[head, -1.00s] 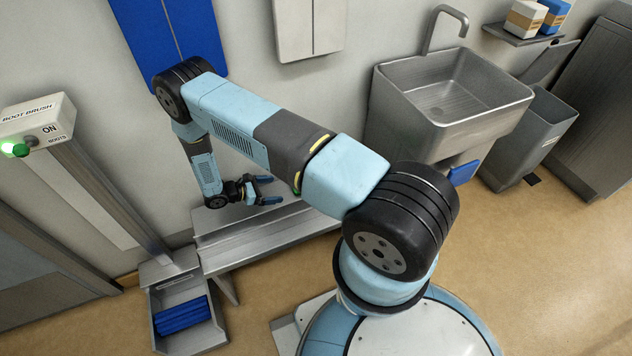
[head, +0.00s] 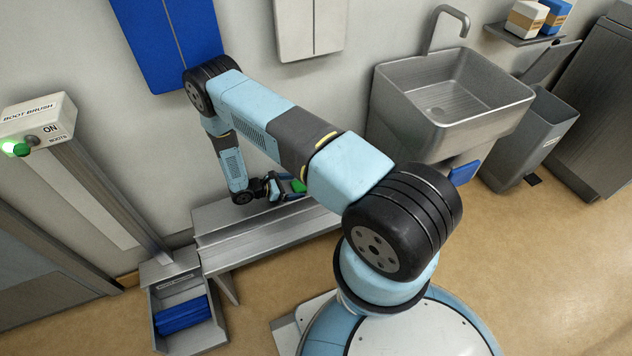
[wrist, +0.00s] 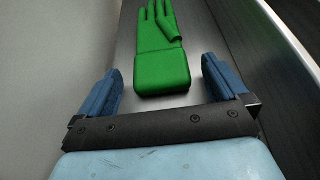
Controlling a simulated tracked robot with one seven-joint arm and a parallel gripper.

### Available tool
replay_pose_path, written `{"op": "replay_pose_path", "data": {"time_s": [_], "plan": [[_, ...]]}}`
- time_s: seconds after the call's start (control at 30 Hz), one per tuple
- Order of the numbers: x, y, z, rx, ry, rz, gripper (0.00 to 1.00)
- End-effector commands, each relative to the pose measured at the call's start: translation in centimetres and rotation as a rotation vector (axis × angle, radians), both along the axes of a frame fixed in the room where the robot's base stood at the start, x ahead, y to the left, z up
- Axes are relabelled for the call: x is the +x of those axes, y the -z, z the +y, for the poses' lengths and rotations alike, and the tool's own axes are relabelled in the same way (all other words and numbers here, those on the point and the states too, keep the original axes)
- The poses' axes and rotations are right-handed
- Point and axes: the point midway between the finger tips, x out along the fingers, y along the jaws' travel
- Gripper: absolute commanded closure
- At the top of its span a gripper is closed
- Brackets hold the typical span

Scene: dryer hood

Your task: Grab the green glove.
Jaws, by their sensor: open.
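The green glove (wrist: 162,62) lies flat on the upper step of a metal bench, its cuff toward my gripper and its fingers pointing away. In the head view only a small part of the glove (head: 298,186) shows; my arm hides the rest. My gripper (wrist: 161,85) is open, with one blue finger to the left of the cuff and the other to the right. Both fingers are apart from the glove. In the head view my gripper (head: 287,192) is low over the bench, just left of the visible green.
The stepped metal bench (head: 265,240) runs along the wall. A boot brush unit (head: 185,312) stands left of it, with a steel sink (head: 450,95) and a bin (head: 535,135) to the right. Open floor (head: 530,260) lies at the right.

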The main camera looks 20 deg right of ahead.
Motion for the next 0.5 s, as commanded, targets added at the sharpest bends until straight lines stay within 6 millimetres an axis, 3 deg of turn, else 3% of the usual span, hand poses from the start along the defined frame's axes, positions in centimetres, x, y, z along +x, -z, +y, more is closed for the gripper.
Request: {"op": "replay_pose_path", "data": {"time_s": [0.1,0.5], "plan": [[-0.01,-0.01,0.04,0.0,0.0,0.0,0.01],[-0.01,-0.01,0.03,0.0,0.0,0.0,0.39]]}}
